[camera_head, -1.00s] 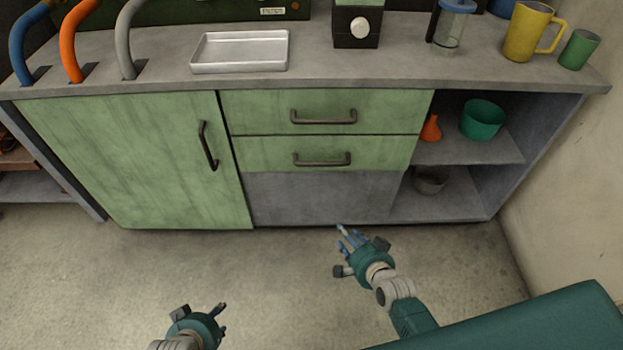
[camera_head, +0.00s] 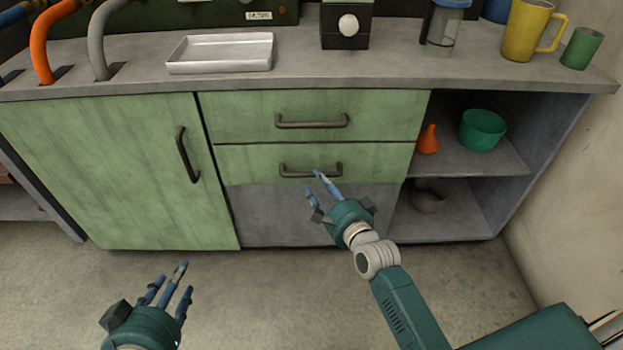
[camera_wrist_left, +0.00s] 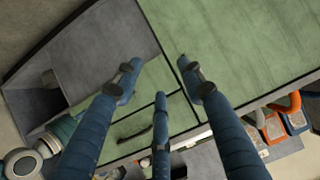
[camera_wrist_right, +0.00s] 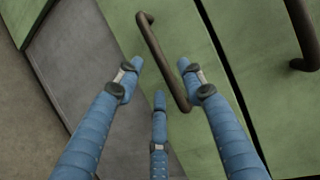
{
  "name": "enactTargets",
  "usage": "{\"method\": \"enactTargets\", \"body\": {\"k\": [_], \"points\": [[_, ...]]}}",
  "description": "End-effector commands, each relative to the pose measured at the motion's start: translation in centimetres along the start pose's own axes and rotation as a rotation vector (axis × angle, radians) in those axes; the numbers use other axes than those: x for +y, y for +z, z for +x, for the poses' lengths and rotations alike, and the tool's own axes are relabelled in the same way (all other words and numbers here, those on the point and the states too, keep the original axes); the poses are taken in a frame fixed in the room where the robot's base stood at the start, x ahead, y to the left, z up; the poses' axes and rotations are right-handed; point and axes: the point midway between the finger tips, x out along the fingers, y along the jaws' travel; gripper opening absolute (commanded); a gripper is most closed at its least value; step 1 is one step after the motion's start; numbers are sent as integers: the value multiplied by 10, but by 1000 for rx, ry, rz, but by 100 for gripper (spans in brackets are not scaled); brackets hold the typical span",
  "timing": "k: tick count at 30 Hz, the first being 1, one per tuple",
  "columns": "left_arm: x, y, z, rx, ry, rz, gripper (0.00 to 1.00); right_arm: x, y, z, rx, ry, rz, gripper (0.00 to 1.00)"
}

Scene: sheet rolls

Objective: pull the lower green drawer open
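The lower green drawer (camera_head: 250,164) is closed, below the upper green drawer (camera_head: 250,113). Its dark bar handle (camera_head: 298,174) lies across its front. My right gripper (camera_head: 314,184) is at this handle, coming from below and the right, with one blue finger overlapping the handle in the head view. In the right wrist view the handle (camera_wrist_right: 163,58) lies ahead of the spread, open fingers (camera_wrist_right: 160,82); contact cannot be told. My left gripper (camera_head: 166,280) is open and empty, low in front of the green cabinet door; its spread fingers also show in the left wrist view (camera_wrist_left: 160,85).
The green door (camera_head: 110,170) with a vertical handle is left of the drawers. Open shelves at right hold an orange flask (camera_head: 428,139), a green bowl (camera_head: 482,130) and a grey bowl (camera_head: 429,200). A metal tray (camera_head: 220,54) is on the counter. The floor in front is clear.

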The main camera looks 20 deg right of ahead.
Motion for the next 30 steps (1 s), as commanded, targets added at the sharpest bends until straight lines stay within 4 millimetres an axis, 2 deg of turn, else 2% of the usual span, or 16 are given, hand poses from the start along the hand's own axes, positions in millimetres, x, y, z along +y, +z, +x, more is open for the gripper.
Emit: {"method": "enactTargets", "body": {"k": [9,15,21,28,29,30], "points": [[8,-66,1,282,16,0,40,2,0,36,-1,0,0,39],[12,-94,-6,404,24,-1,40,1,0,50,0,1,0,39],[13,-106,-10,453,27,-2,40,0,0,55,0,0,0,39],[13,-106,-11,455,27,-2,40,0,0,55,0,1,0,39],[13,-106,-11,455,27,-2,40,0,0,55,0,1,0,37],[13,-106,-11,455,27,-2,40,0,0,55,0,1,0,29]]}}
